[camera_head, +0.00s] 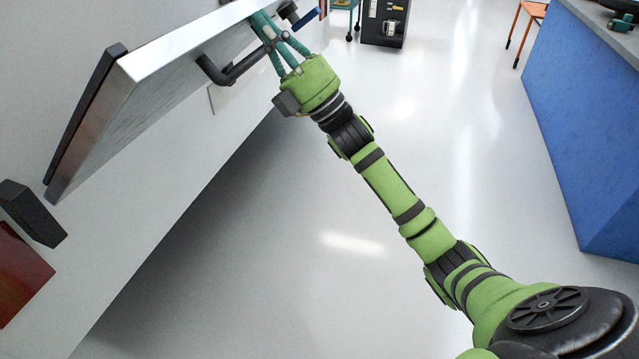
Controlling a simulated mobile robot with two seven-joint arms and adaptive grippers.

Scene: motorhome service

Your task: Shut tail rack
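The tail rack (150,95) shows as a silver-grey panel with a pale top edge and dark side trim. It stands out at an angle from the white wall of the vehicle at the upper left. A black bar handle (222,74) is on its face. My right gripper (262,22) has its teal fingers at the far part of this handle, overlapping it. The fingers hide part of the bar, and I cannot tell whether they are closed on it. My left gripper is out of view.
The white vehicle wall (130,245) fills the left, with a dark block (32,212) and a red lamp (18,275) low down. A blue counter (590,130) stands at the right. A black cabinet (385,22) and an orange-legged stool (520,30) are at the back. The pale floor between is clear.

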